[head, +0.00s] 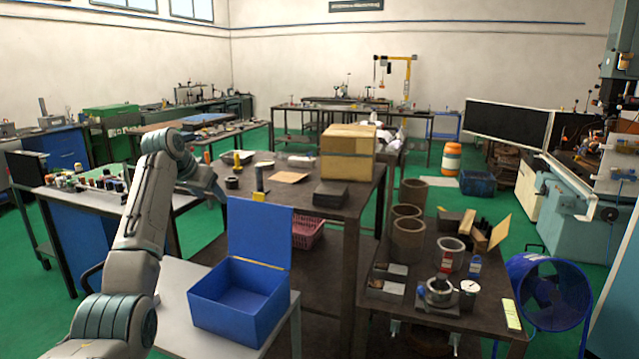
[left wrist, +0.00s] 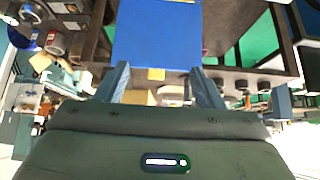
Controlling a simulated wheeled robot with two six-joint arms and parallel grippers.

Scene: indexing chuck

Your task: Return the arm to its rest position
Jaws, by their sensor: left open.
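My left arm rises from the lower left in the head view and bends over at the elbow. My left gripper (head: 221,196) hangs beside the upper left edge of a blue box's raised lid (head: 259,232). In the left wrist view the two fingers of my left gripper (left wrist: 160,75) are spread with nothing held between them. My right gripper is not in view.
A dark table (head: 330,205) behind the box bears a cardboard box (head: 348,152). A low dark table (head: 400,318) at the right bears cylinders and a round metal chuck-like device (head: 438,292). A bench with small parts (head: 85,180) stands left of my arm. A blue fan (head: 549,292) is at the right.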

